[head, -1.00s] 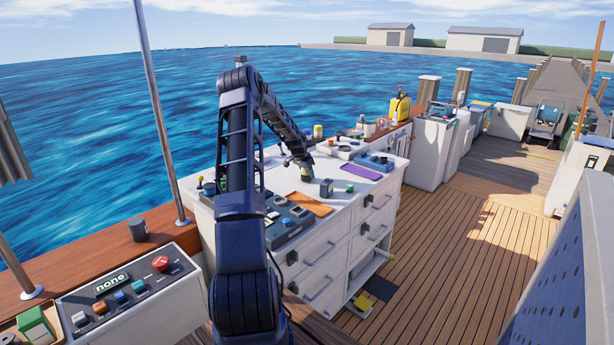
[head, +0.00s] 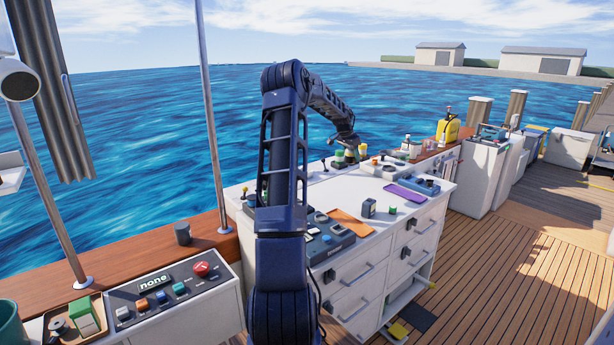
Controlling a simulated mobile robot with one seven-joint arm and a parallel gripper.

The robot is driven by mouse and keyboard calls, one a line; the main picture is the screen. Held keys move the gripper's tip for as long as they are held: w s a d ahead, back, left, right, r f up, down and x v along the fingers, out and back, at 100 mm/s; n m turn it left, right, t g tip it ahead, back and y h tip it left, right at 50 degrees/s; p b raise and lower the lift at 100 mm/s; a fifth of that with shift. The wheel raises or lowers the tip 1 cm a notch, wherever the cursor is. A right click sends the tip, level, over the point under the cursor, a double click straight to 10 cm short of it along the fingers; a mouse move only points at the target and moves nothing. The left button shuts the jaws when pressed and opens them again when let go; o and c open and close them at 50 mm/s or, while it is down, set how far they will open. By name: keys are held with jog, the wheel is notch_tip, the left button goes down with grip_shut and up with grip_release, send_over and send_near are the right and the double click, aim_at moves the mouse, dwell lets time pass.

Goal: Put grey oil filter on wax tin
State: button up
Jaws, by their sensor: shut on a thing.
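My gripper (head: 347,143) is at the end of my arm, over the back edge of the white counter, pointing down. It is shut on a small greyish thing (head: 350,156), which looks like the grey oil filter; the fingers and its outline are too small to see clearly. Small green and yellow containers stand close on both sides of it, one on the left (head: 339,158) and one on the right (head: 363,152). I cannot tell which of the small things is the wax tin, or whether the held thing touches anything.
The white drawer counter (head: 345,190) carries a dark box-like can (head: 369,207), a small green item (head: 392,209), an orange board (head: 350,222), a purple tray (head: 404,193) and a blue device (head: 425,186). A metal pole (head: 208,110) stands left of my arm. Wooden deck lies open at right.

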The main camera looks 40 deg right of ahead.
jog(key=shift+r, duration=0.2)
jog(key=w+a+r+n+t, duration=0.1)
jog(key=w+a+n, duration=0.2)
jog(key=w+a, duration=0.8)
jog(key=w+a+r+n+t, duration=0.1)
jog(key=w+a+r+n, duration=0.15)
jog(key=w+a, duration=0.8)
jog(key=n+t+y, duration=0.2)
jog(key=n+y, duration=0.1)
jog(key=n, duration=0.6)
send_over(182, 223)
jog(key=s, duration=0.1)
notch_tip(182, 223, down, 8)
jog(key=f, duration=1.9)
jog(key=shift+a+f, duration=0.15)
jog(key=shift+a, duration=0.1)
jog(key=shift+f, duration=0.1)
